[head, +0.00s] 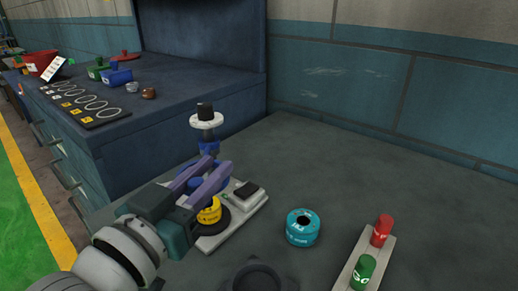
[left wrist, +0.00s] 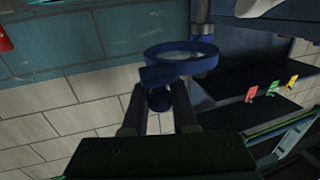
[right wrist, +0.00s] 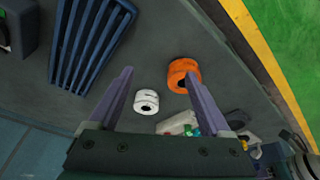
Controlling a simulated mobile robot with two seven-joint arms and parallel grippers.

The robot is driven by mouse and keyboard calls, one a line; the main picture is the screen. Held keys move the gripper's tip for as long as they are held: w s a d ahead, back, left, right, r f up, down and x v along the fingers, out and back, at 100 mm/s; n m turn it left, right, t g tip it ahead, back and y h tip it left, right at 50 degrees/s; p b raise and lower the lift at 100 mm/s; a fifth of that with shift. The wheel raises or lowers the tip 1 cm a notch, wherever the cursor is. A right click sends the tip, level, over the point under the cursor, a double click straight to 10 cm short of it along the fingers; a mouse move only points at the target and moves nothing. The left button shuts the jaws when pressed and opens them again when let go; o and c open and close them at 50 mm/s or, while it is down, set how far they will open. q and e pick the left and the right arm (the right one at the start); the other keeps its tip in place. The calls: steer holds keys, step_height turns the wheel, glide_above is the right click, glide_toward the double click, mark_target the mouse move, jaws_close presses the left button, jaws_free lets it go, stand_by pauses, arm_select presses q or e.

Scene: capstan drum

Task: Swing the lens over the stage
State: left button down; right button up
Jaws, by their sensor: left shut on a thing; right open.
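The blue lens ring (left wrist: 207,52), with clear glass in it, hangs on a post in the left wrist view. My left gripper (left wrist: 159,88) is shut on the small blue knob at its near side. In the head view this gripper (head: 219,165) is over the pale stand base (head: 212,241), its fingers hiding much of the blue lens (head: 222,180). A yellow spool (head: 209,212) sits there, partly below the fingers. My right gripper (right wrist: 158,76) is open and empty in the right wrist view.
A teal spool (head: 302,228) and a pale strip (head: 374,270) with red and green cylinders stand to the right. A dark round piece (head: 258,274) lies near the front. The right wrist view shows white (right wrist: 147,101) and orange (right wrist: 184,74) spools and a blue ribbed rack (right wrist: 92,40).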

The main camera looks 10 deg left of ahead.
steer(key=shift+d, duration=0.2)
stand_by(0.3)
arm_select(q)
steer(key=c, duration=1.1)
jaws_free()
steer(key=o, duration=0.4)
steer(key=shift+w+d, duration=0.1)
arm_select(e)
steer(key=shift+w, duration=0.1)
arm_select(q)
steer(key=s+a, duration=0.1)
steer(key=s, duration=0.8)
steer(key=shift+s+a+p, duration=0.3)
steer(key=shift+s, duration=0.1)
arm_select(e)
steer(key=shift+d+r, duration=0.1)
steer(key=shift+r, duration=0.2)
